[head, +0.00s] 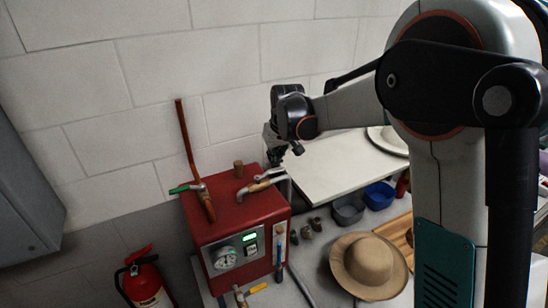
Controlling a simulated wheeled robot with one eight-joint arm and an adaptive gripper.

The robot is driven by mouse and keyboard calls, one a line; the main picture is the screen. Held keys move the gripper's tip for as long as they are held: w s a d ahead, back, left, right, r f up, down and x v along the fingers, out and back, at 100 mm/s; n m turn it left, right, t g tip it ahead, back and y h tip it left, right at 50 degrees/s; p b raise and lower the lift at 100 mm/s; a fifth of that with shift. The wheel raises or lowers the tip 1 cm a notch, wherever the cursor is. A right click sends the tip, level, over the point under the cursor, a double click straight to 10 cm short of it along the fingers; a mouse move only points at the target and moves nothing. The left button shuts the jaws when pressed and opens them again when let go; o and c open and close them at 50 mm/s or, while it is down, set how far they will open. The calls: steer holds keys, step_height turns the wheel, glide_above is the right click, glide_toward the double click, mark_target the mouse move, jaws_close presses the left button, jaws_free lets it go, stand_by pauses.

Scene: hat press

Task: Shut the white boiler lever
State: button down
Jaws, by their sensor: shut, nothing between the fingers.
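The red boiler (226,222) stands at lower centre in the head view. My gripper (285,153) is above and slightly right of this lever, pointing down. Its fingers are shut and empty, and it appears apart from the lever.
A green lever (186,189) and a copper pipe (188,140) are at the boiler's left. A yellow lever (257,288) is low in front. A white board (325,165), blue bowl (379,194) and tan hat (368,262) are to the right. A fire extinguisher (145,282) stands lower left.

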steer(key=shift+s+d+m+b, duration=0.15)
steer(key=shift+m+b, duration=0.15)
steer(key=shift+m, duration=0.1)
steer(key=shift+s+d+m, duration=0.15)
steer(key=shift+m, duration=0.15)
steer(key=m+b, duration=0.1)
steer(key=s+m+h+b, duration=0.1)
steer(key=shift+s+d+f+m, duration=0.15)
steer(key=shift+s+d+m, duration=0.1)
steer(key=shift+d+m, duration=0.1)
steer(key=s+a+m+g+h+b, duration=0.1)
steer(key=s+m+h+b, duration=0.2)
steer(key=m, duration=0.9)
steer(key=s+b, duration=0.2)
steer(key=s, duration=0.2)
steer(key=shift+s+a+g+h, duration=0.15)
steer(key=shift+s+g+h, duration=0.15)
steer(key=shift+s+g, duration=0.1)
steer(key=shift+a, duration=0.1)
